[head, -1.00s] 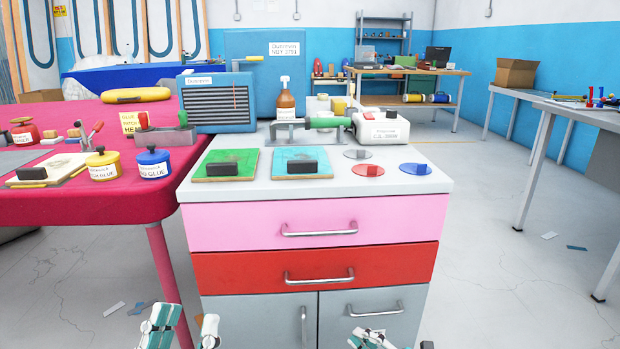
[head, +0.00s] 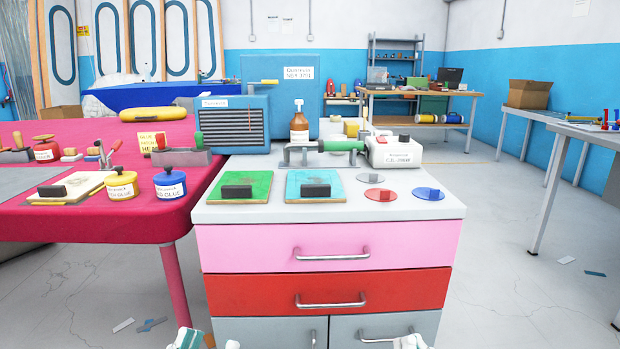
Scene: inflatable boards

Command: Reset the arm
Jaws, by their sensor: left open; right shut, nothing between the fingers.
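My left gripper (head: 208,341) shows at the bottom edge, in front of the cabinet's lower left part. It is open and empty, and only the tips show. My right gripper (head: 410,342) shows at the bottom edge in front of the cabinet's lower right door. It is shut with nothing in it, and most of it is cut off by the frame. Both grippers are apart from the objects on the worktops. The rest of both arms is out of view.
A cabinet with a pink drawer (head: 325,246) and a red drawer (head: 328,292) stands ahead. Green (head: 239,193) and teal (head: 320,196) boards lie on top. A red table (head: 95,222) with glue pots stands left. Open floor (head: 510,290) lies right, before a grey table (head: 575,118).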

